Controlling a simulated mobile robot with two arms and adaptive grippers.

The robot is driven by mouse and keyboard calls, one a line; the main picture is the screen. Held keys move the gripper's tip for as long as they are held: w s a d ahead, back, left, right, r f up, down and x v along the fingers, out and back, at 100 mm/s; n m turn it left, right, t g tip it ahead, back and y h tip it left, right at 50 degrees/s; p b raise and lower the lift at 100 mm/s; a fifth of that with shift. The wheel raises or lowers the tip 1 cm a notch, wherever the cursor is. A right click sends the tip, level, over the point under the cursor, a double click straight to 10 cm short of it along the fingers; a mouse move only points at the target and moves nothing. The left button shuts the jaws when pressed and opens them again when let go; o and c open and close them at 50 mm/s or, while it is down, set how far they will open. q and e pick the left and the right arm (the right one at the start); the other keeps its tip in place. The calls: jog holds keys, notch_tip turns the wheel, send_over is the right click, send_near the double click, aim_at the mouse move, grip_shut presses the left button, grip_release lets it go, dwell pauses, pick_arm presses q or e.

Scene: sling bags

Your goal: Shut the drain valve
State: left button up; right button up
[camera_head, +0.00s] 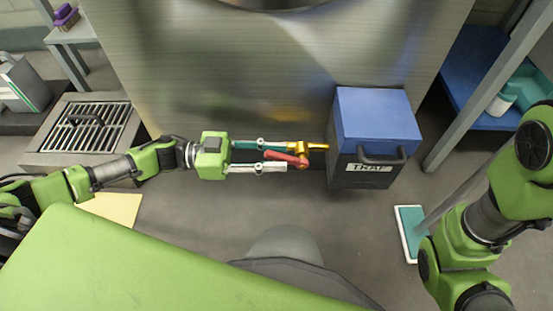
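The drain valve shows as a brass body (318,147) with a red lever (285,157), against the front of the large metal tank and left of the blue-topped box. My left gripper (287,157) reaches in from the left, its two fingers apart. The red lever lies between the fingers in this view, slanting slightly down to the right. I cannot tell whether either finger touches it. The upper finger overlaps a teal part beside the brass body. My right arm stands at the right edge, and its gripper is out of view.
The blue-topped box (375,118) labelled TRAP stands just right of the valve. A floor grate (88,127) lies at left, beside a yellow sheet (112,208). A teal mop head (411,232) with a grey pole stands near my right arm. A blue shelf (470,75) is at right.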

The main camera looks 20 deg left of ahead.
pick_arm(q)
jog(key=shift+w+d, duration=0.1)
jog(key=shift+d, duration=0.2)
grip_shut()
jog(key=shift+r, duration=0.1)
